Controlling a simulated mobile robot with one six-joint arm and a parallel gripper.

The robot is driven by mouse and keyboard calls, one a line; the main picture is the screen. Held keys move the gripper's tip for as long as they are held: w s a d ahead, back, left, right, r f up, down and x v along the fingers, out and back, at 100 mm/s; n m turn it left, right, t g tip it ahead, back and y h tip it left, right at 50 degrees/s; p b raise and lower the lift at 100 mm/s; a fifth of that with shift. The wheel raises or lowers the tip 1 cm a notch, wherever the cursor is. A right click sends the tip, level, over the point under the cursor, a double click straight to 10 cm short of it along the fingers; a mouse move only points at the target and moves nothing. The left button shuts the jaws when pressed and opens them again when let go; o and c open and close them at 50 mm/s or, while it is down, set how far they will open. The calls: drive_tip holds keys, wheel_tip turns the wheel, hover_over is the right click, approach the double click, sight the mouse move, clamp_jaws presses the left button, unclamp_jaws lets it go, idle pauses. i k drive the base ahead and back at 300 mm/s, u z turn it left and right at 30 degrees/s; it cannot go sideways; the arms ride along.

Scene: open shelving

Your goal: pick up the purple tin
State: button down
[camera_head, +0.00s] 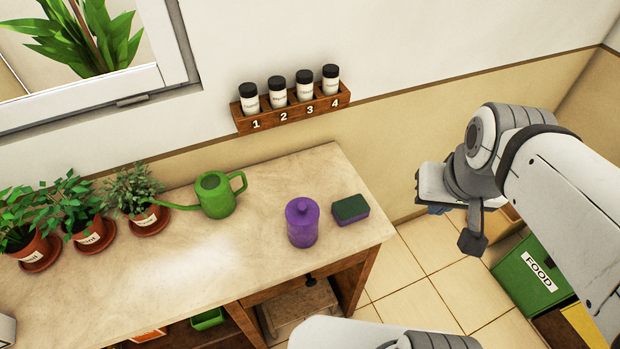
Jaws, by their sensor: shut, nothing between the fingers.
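The purple tin (302,224) stands upright on the beige worktop (210,262), near its right end. It has a rounded lid with a small knob on top. My gripper (441,207) is in the air to the right of the tin, past the worktop's right edge and well apart from it. It is shut and holds nothing; its fingers are mostly hidden by the wrist.
A green-and-purple sponge (350,210) lies just right of the tin. A green watering can (215,196) and several potted plants (137,195) stand to the left. A wooden rack (292,110) with jars hangs on the wall. A green FOOD bin (533,276) stands at right.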

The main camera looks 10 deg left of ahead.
sight(302, 238)
drive_tip(key=z, duration=0.15)
drive_tip(key=k, duration=1.65)
drive_tip(key=u, duration=0.5)
drive_tip(key=i, duration=1.05)
drive_tip(key=u, duration=0.1)
